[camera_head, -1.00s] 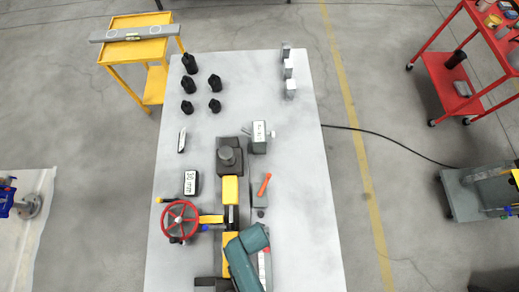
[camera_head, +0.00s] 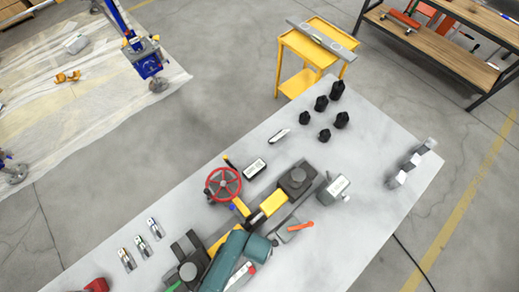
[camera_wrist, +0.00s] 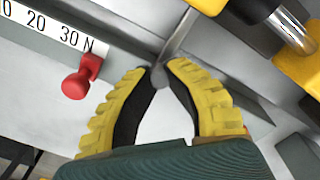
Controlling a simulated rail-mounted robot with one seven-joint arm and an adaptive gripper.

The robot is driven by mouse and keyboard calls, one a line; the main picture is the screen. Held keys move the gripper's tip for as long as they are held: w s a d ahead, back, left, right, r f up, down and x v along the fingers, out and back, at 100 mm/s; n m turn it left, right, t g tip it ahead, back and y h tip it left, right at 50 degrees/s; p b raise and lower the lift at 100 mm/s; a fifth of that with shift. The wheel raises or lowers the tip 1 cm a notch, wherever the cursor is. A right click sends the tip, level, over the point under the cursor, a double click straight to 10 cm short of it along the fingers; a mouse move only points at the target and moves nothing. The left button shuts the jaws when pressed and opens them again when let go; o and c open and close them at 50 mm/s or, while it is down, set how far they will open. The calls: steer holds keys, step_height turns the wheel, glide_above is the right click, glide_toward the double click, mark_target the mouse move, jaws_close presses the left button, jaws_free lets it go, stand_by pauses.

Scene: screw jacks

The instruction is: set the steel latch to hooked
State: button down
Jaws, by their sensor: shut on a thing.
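My gripper (camera_wrist: 160,70) is in the wrist view, its yellow ribbed fingers closing together at the tips. Between the tips is the rounded end of a thin grey steel lever, which looks like the steel latch (camera_wrist: 176,37). The lever runs up and slightly right from the fingertips, toward a yellow block (camera_wrist: 205,4). Its far end is hidden, and I cannot tell whether it is hooked. In the head view my teal arm covers the gripper and the latch.
A scale marked in N (camera_wrist: 50,30) with a red knob (camera_wrist: 76,86) lies left of the fingers. A steel rod (camera_wrist: 290,30) is at right. On the table (camera_head: 350,210) stand a red handwheel (camera_head: 223,184), an orange-handled tool (camera_head: 300,226) and several black pieces (camera_head: 337,89).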

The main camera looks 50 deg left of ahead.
steer(key=c, duration=1)
jaws_free()
step_height(320, 180, up, 12)
